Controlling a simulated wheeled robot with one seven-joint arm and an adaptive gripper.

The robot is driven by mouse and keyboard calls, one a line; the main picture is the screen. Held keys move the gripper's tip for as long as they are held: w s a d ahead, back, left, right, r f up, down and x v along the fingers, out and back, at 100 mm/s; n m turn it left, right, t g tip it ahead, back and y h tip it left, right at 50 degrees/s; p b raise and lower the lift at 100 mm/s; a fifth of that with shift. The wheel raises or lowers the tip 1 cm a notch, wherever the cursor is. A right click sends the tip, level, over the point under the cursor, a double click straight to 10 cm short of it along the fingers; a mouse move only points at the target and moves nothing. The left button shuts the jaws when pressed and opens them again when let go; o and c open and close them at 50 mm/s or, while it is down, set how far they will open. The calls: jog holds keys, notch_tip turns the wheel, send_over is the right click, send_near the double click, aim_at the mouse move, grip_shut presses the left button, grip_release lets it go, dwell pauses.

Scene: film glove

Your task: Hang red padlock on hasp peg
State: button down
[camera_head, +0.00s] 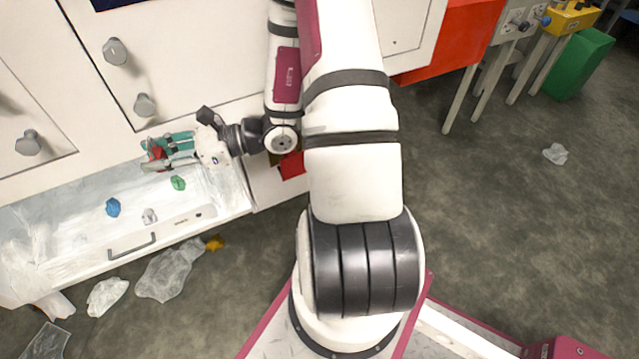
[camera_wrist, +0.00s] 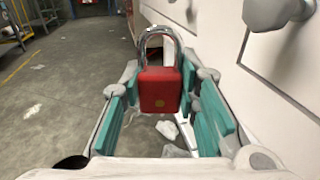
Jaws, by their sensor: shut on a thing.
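My gripper (camera_head: 168,150) is at the left of the head view, above an open drawer and close to the white cabinet front. Its teal-padded fingers are shut on the red padlock (camera_head: 156,153). In the wrist view the red padlock (camera_wrist: 160,92) sits between the fingers of my gripper (camera_wrist: 160,105), upright in that picture. Its silver shackle is at the top and looks closed. A small gold spot shows on its body. I cannot pick out the hasp peg with certainty in either view.
The white drawer (camera_head: 185,226) holds a blue lump (camera_head: 112,207), a green lump (camera_head: 179,183) and a grey one (camera_head: 149,216). Grey knobs (camera_head: 116,51) jut from the cabinet. Clear plastic (camera_head: 170,272) litters the floor. A post-mounted yellow box (camera_head: 572,18) stands far right; the right floor is mostly free.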

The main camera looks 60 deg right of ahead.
jog(key=s+d+f+m+t+h+b, duration=0.2)
jog(key=s+d+f+m+t+h, duration=0.15)
jog(key=d+f+h, duration=0.6)
jog(key=s+d+f+m+t+h+b, duration=0.2)
jog(key=d+f+m, duration=0.4)
jog(key=d, duration=0.8)
jog(key=s+d+f+m+g+h, duration=0.3)
jog(key=s+d+f+m+h, duration=0.3)
jog(key=s+d+f+h, duration=0.65)
jog(key=w+d+f+y+b, duration=0.2)
jog(key=w+d, duration=0.1)
jog(key=w, duration=0.5)
jog(key=shift+w+f+y+b, duration=0.15)
jog(key=shift+f+y+b, duration=0.05)
jog(key=shift+y+b, duration=0.2)
jog(key=shift+w+d+n, duration=0.1)
jog(key=shift+w+n, duration=0.1)
jog(key=shift+n, duration=0.05)
jog(key=c, duration=1.2)
grip_release()
jog(key=shift+f, duration=0.15)
jog(key=shift+o, duration=0.2)
jog(key=shift+s, duration=0.15)
jog(key=v, duration=1.1)
jog(key=shift+s+a, duration=0.25)
jog(key=shift+s, duration=0.1)
